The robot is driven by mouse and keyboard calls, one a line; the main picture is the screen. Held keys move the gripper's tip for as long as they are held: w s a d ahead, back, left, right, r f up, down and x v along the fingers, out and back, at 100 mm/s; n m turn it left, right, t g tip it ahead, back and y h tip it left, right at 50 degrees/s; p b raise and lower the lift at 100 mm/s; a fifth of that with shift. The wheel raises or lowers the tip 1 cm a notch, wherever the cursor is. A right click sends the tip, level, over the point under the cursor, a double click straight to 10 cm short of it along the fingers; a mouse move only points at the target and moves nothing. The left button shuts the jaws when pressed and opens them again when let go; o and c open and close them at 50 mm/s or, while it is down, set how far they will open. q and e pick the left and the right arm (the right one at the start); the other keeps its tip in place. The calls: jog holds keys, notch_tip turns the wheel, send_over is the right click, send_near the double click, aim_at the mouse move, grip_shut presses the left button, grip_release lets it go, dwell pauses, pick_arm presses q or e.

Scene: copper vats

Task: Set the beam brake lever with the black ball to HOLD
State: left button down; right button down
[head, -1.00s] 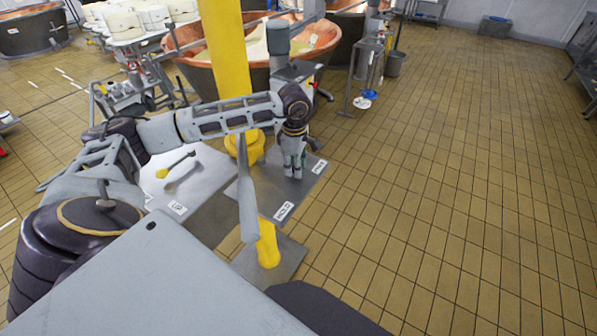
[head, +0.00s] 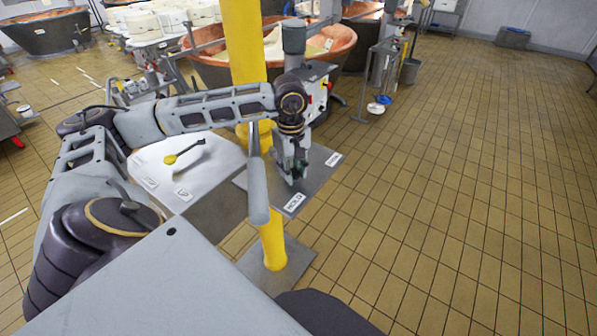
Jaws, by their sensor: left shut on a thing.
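My left gripper (head: 296,171) points down over a grey plate (head: 236,204) and is shut on the beam brake lever's black ball. The fingers hide most of the ball and lever; only a small dark part shows between them. A white HOLD label (head: 294,203) lies at the plate's near edge, just in front of the gripper. A second white label (head: 334,159), too small to read, lies at the plate's right corner. My right gripper is not in view.
A yellow post (head: 243,50) rises behind my left arm. A grey bar (head: 257,190) above a short yellow post (head: 273,246) stands close to the gripper's left. A yellow-knobbed lever (head: 170,159) is on a white panel (head: 210,165). The tiled floor at right is clear.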

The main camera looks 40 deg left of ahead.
pick_arm(q)
jog(key=shift+s+a+m+b, duration=0.25)
jog(key=shift+s+m+b, duration=0.15)
jog(key=shift+s+m, duration=0.1)
jog(key=shift+s, duration=0.1)
jog(key=c, duration=1.6)
grip_release()
jog(key=o, duration=0.5)
jog(key=shift+c, duration=0.2)
jog(key=shift+r, duration=0.2)
notch_tip(320, 180, up, 12)
jog(key=shift+s+f, duration=0.15)
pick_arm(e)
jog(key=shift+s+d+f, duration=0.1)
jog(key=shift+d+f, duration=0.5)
pick_arm(q)
jog(key=shift+a, duration=0.1)
